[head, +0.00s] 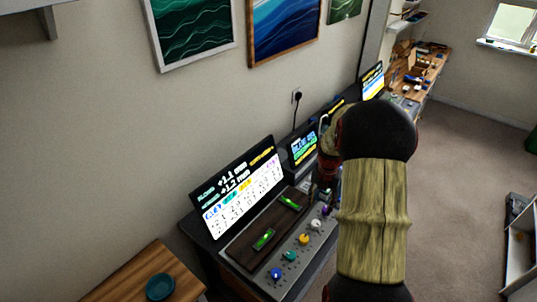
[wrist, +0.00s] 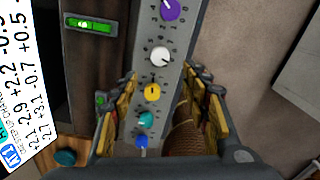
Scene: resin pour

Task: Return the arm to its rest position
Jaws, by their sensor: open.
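My gripper (wrist: 172,93) is open in the wrist view, with its yellow-padded fingers apart and nothing held between them. It is over the control panel (wrist: 183,30), whose row of knobs runs between and beyond the fingers. I cannot tell whether the fingertips touch the panel. In the head view my arm, with a tan ribbed sleeve and dark joints, reaches up at right of centre and hides most of the gripper.
The panel's knobs are blue (head: 276,273), teal (head: 290,256), yellow (head: 303,239), white (head: 316,224) and purple (head: 326,210). A lit screen (head: 240,188) stands behind green levels (head: 264,239). A teal dish (head: 160,286) sits on a wooden table (head: 125,277). Carpet (head: 460,180) is open at right.

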